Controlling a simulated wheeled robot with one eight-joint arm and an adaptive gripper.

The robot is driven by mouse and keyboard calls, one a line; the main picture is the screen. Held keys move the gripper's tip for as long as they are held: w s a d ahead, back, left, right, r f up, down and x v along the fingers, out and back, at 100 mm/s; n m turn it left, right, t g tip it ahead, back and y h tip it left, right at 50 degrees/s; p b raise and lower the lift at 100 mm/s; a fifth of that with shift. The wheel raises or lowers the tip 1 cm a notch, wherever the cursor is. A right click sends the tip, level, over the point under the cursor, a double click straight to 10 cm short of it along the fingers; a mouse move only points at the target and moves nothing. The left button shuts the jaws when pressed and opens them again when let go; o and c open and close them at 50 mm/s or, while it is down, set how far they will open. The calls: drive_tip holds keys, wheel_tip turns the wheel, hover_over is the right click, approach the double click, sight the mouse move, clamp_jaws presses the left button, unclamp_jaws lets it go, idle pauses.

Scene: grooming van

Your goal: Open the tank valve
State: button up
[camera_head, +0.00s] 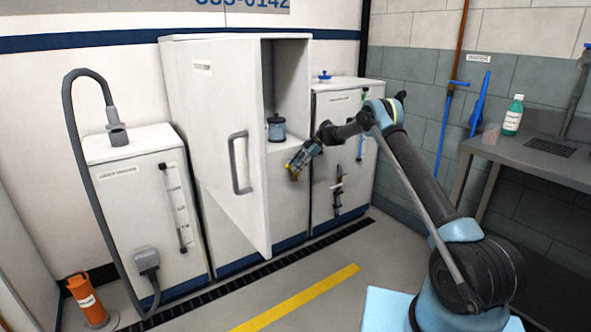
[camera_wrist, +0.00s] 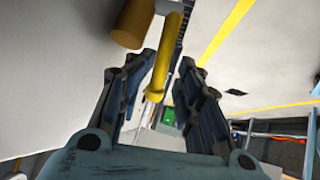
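In the head view only a small yellow bit shows at the fingertips. A blue knob-like valve (camera_head: 323,76) sits on top of the right white unit (camera_head: 345,105). Dark fittings (camera_head: 338,192) are on that unit's front. Which is the tank valve is not clear.
A tall white cabinet door (camera_head: 215,150) stands open to the left of my gripper. A blue canister (camera_head: 276,128) stands in the opening. A white hose unit (camera_head: 130,205) is at left, a grey table (camera_head: 540,160) at right. The floor (camera_head: 330,270) in front is clear.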

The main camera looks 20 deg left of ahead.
drive_tip(key=v, duration=0.7)
